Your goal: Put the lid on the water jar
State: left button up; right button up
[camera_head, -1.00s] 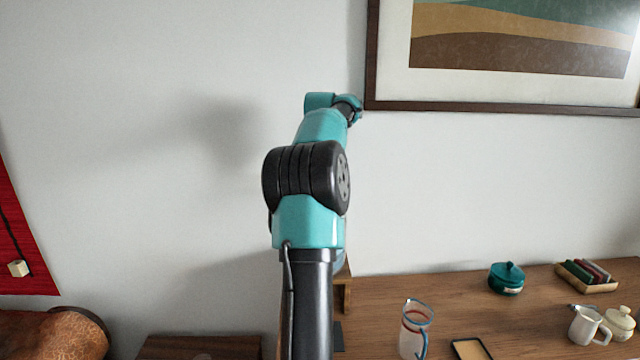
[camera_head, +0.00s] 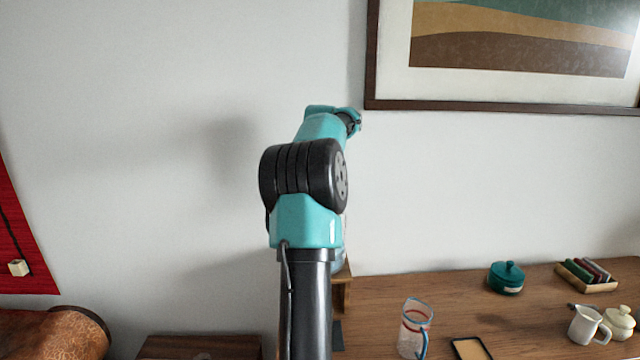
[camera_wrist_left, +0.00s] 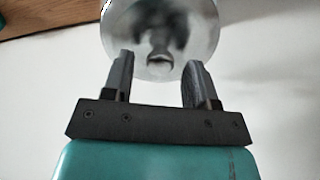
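A round shiny disc (camera_wrist_left: 195,30), which looks like the lid, shows at my left fingertips in the left wrist view. Its top edge is cut off by the frame. My left gripper (camera_wrist_left: 160,72) has its two fingers apart, with their tips overlapping the disc. A knob-like shape and dark reflections lie between them; I cannot tell whether the fingers press on anything. In the head view my left arm is raised and hides the left gripper. A pale, glassy thing on a wooden stand (camera_head: 342,293), possibly the water jar, is mostly hidden behind the arm. My right gripper is out of view.
A framed picture (camera_head: 500,98) hangs behind.

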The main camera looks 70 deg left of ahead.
pick_arm(q)
notch_tip(320, 180, up, 12)
jog(key=shift+r, duration=0.15)
dwell(1.0)
jog(key=shift+w, duration=0.1)
dwell(0.6)
